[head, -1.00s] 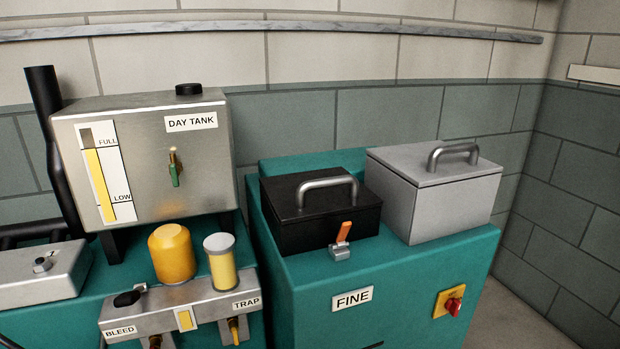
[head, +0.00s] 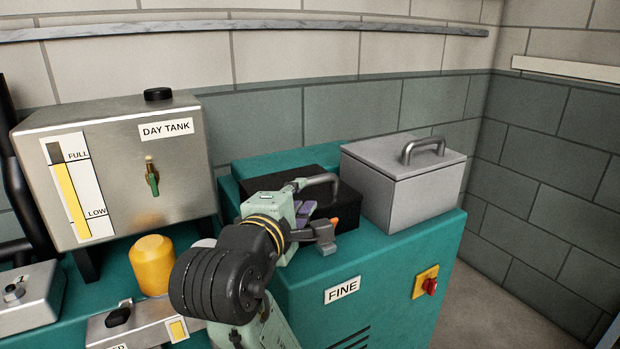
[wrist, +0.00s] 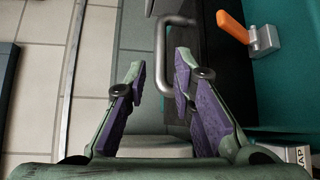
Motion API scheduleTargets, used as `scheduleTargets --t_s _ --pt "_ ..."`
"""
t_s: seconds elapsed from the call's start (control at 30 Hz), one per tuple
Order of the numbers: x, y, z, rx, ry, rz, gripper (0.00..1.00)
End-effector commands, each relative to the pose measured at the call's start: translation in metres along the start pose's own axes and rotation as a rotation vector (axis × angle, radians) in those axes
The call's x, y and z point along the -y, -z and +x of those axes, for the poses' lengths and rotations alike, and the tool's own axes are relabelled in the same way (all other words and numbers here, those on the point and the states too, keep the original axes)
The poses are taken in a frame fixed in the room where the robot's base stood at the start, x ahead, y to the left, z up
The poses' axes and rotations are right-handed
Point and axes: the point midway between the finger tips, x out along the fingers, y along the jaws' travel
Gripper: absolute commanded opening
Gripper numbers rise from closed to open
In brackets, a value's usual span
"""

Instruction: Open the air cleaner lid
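A black box (head: 348,207) with a metal bar handle (head: 325,180) on its closed lid stands on the teal cabinet; no label naming the air cleaner shows.
A closed grey box (head: 400,190) with a similar handle stands close at the right. The day tank (head: 115,170) and a yellow canister (head: 152,265) are at the left. A red switch (head: 430,286) is on the cabinet front. The wall runs behind.

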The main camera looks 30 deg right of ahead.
Motion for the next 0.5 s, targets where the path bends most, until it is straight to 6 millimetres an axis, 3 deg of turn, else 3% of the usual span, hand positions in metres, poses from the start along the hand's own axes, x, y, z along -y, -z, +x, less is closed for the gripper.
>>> scheduleTargets --t_s 0.3,0.5 --pt "0.000 0.000 0.058 -0.001 0.006 0.002 0.23" --pt "0.000 0.000 0.086 -0.002 0.004 0.004 0.23"
